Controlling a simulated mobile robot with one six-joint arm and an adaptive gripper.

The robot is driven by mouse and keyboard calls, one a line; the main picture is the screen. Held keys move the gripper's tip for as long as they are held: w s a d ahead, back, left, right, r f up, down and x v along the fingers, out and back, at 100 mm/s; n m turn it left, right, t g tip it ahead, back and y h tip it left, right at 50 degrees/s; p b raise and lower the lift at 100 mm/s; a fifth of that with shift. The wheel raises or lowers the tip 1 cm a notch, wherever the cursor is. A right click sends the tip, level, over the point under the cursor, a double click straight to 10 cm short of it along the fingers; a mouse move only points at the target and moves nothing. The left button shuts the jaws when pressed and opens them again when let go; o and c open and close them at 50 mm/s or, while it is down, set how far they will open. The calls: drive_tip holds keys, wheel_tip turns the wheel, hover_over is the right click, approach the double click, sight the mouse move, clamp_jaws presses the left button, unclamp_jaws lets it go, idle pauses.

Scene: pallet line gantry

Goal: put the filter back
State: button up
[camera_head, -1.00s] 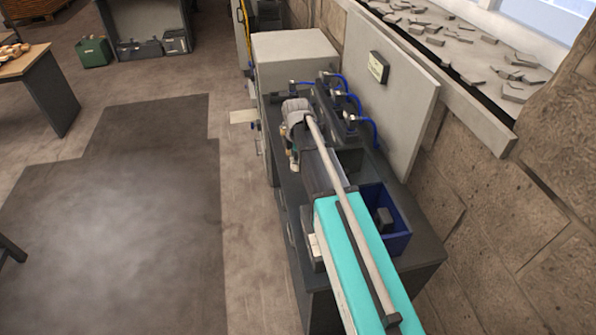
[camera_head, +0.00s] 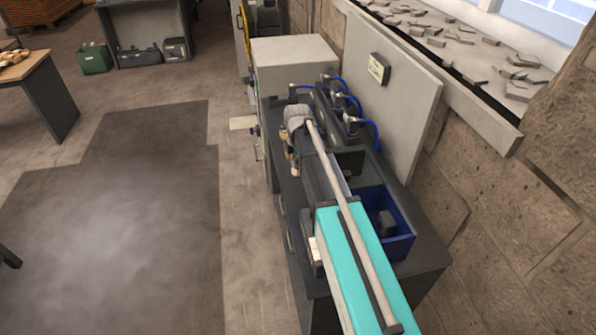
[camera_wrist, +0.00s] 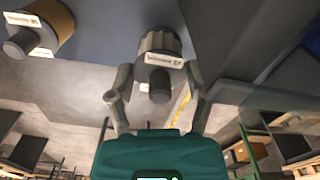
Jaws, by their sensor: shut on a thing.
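In the wrist view, a grey filter (camera_wrist: 160,42) with a ribbed end, a pale label and a dark round stub sits between the two fingers of my gripper (camera_wrist: 157,76). The fingers are shut on its sides. In the head view, my gripper (camera_head: 295,165) hangs at the left edge of the dark bench, beside the row of fittings. My arm hides part of the bench, and the held filter is too small to make out there. A second cylinder (camera_wrist: 52,22) with a brown band and a label is at the upper left of the wrist view.
A dark bench (camera_head: 425,262) carries a blue bin (camera_head: 398,246) with a dark block inside. Fittings with blue hoses (camera_head: 354,103) stand by an upright grey panel (camera_head: 408,110). A grey cabinet (camera_head: 290,52) stands beyond. The floor left of the bench is clear.

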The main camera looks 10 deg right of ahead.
drive_tip(key=shift+f+b, duration=1)
drive_tip(key=shift+f, duration=0.3)
drive_tip(key=shift+f, duration=0.1)
drive_tip(key=o, duration=1.2)
drive_tip(key=shift+o, duration=0.2)
drive_tip(key=shift+r, duration=0.2)
wheel_tip(320, 180, up, 12)
drive_tip(key=p, duration=1.2)
drive_tip(key=shift+s, duration=0.2)
